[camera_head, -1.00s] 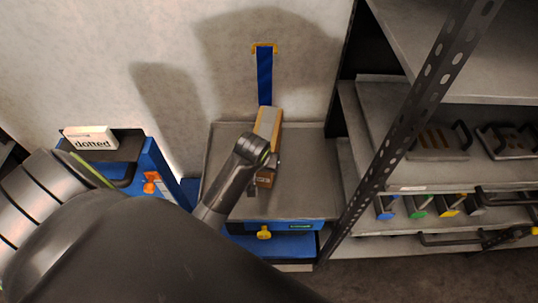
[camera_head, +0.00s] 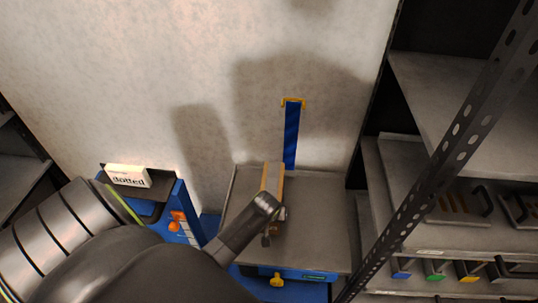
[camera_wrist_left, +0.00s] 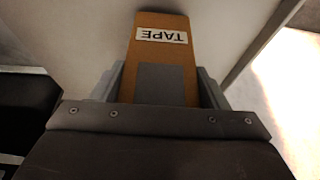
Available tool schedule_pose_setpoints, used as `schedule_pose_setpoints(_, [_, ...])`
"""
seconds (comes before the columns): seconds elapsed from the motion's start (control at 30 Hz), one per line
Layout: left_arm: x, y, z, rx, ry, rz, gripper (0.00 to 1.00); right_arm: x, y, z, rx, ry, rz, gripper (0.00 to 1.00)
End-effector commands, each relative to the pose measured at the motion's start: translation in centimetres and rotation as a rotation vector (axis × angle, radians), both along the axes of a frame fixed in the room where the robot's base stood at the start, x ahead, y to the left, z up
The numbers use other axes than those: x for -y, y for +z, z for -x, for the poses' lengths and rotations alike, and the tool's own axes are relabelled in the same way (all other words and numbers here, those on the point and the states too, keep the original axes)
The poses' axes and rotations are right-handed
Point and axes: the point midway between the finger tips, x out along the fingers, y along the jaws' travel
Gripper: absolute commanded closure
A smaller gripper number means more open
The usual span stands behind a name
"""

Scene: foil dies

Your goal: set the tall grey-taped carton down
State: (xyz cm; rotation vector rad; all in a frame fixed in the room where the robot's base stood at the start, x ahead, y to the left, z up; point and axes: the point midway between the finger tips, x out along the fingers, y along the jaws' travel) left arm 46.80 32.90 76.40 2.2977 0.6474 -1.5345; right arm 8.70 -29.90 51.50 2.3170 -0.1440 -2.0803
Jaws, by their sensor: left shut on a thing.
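The tall carton is brown cardboard with a grey tape strip (camera_head: 273,178). In the left wrist view the carton (camera_wrist_left: 163,54) shows a white label reading TAPE, upside down, and a grey patch. My left gripper (camera_wrist_left: 160,88) is shut on the carton, one finger at each side. In the head view my left gripper (camera_head: 274,213) holds it over the grey tray top (camera_head: 320,225) of a blue stand. The carton's lower part is hidden by my gripper and wrist. I cannot tell whether it touches the tray. My right gripper is not in view.
A blue post (camera_head: 291,135) with a yellow top rises behind the tray. A blue unit (camera_head: 180,208) at left carries a white box marked dotted (camera_head: 128,176). A perforated rack upright (camera_head: 440,160) and shelves stand at right. The tray's right part is bare.

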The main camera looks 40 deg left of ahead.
Motion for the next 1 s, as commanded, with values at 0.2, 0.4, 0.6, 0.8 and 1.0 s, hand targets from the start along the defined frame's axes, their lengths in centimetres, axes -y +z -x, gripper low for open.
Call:
schedule_pose_setpoints(0.2, [0.0,-2.2,-0.1,0.003,0.000,-0.001,0.75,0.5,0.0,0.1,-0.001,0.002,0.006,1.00])
schedule_pose_setpoints(0.4, [0.0,-2.5,-0.2,0.005,-0.002,-0.001,0.75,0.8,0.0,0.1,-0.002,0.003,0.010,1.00])
schedule_pose_setpoints(0.6, [0.0,-2.7,-0.2,0.005,-0.002,-0.001,0.75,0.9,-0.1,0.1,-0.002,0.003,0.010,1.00])
schedule_pose_setpoints(0.8, [0.0,-2.8,0.0,0.000,0.000,0.000,0.10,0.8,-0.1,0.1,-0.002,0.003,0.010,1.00])
schedule_pose_setpoints(1.0, [0.0,-2.8,0.0,0.000,-0.001,0.000,0.10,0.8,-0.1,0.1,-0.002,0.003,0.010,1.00])
